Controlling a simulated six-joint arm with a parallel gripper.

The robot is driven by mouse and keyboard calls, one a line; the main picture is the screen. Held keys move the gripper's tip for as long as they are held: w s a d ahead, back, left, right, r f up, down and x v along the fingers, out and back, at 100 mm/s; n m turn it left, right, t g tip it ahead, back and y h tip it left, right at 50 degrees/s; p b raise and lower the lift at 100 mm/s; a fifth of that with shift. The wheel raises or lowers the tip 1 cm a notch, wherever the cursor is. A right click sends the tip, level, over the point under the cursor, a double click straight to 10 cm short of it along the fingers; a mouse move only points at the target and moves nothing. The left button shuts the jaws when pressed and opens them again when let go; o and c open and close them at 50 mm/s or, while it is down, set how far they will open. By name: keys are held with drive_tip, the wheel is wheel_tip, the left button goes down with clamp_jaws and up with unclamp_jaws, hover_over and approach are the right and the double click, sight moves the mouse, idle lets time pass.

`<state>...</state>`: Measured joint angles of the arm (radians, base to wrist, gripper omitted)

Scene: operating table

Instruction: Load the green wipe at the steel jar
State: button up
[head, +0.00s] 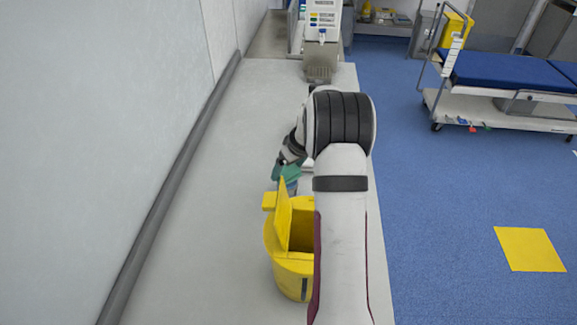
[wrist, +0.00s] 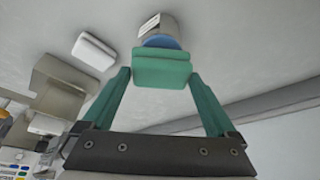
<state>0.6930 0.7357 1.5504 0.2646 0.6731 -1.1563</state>
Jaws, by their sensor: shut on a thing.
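My gripper (wrist: 161,74) has two teal fingers, and they are shut on the green wipe (wrist: 162,67), a folded green block between the fingertips in the wrist view. Just beyond the wipe in the wrist view is a short grey cylinder with a pale label and a blue part, which looks like the steel jar (wrist: 158,27). The wipe overlaps its near side, and I cannot tell whether they touch. In the head view my gripper (head: 287,172) is low over the pale counter, left of my arm. The wipe cannot be told apart from the teal fingers there.
A yellow bin (head: 278,252) with a raised lid stands on the counter (head: 215,230), close to my gripper. A white block (wrist: 94,51) lies left of the jar in the wrist view. A wall runs along the left. The counter's far left part is clear.

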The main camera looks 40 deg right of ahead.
sight(288, 171)
drive_tip(key=shift+f, duration=0.55)
idle(1.4)
drive_tip(key=shift+r, duration=3.55)
drive_tip(key=shift+a, duration=0.1)
drive_tip(key=a+r, duration=0.4)
drive_tip(key=a, duration=0.4)
drive_tip(key=a+r, duration=0.4)
drive_tip(key=a, duration=0.4)
drive_tip(key=s+a+r, duration=0.5)
drive_tip(key=s+a, duration=0.4)
drive_tip(key=a, duration=0.4)
drive_tip(key=shift+r+n, duration=0.2)
drive_tip(key=shift+n, duration=0.1)
